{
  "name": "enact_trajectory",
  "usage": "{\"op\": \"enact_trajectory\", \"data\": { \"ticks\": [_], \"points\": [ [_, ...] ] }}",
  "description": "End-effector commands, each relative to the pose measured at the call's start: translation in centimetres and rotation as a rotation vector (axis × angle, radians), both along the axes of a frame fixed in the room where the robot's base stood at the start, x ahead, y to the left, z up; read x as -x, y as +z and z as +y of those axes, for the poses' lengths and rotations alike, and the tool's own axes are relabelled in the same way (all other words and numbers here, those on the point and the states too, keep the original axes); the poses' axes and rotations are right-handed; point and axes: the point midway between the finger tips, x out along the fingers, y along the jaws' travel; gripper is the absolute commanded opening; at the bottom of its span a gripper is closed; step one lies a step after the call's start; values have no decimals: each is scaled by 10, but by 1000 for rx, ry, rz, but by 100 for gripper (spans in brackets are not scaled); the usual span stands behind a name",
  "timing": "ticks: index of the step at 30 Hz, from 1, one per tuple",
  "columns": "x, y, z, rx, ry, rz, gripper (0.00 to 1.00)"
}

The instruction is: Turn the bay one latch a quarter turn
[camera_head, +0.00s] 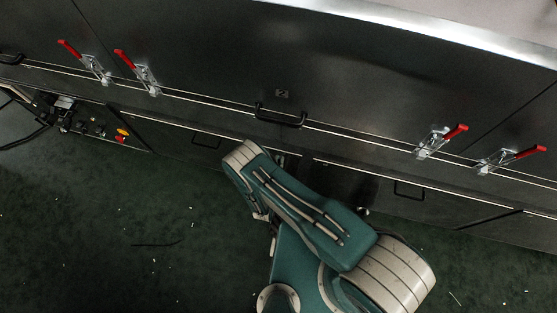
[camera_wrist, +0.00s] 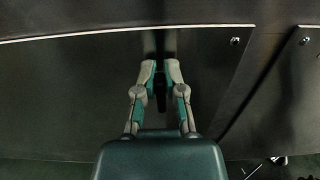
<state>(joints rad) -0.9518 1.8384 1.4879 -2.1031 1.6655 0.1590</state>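No latch in view can be read as bay one. Red-handled latches stand along the dryer's dark front in the head view: two at the left (camera_head: 92,64) and (camera_head: 146,77), two at the right (camera_head: 433,142) and (camera_head: 497,159). Their red handles all slant. The panel between the pairs bears a small mark (camera_head: 282,93) like a 2. My gripper (camera_wrist: 161,70) is in the wrist view, its fingers angled inward with a narrow dark gap, close in front of a dark panel. Whether a dark part between them is gripped is unclear. My arm hides the gripper in the head view.
A black bar handle (camera_head: 281,117) is on the middle panel, and another (camera_head: 409,191) is on the lower front. Equipment with cables and a red button (camera_head: 121,138) stands at the left. The wrist view's panel has screws (camera_wrist: 235,41). The green floor (camera_head: 130,240) looks mostly clear, with small scraps.

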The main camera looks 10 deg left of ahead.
Motion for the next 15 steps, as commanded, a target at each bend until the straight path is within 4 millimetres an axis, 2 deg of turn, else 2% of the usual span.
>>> {"op": "enact_trajectory", "data": {
  "ticks": [15],
  "points": [
    [0, 0, 0, -63, 2, -5, 0]
  ]
}}
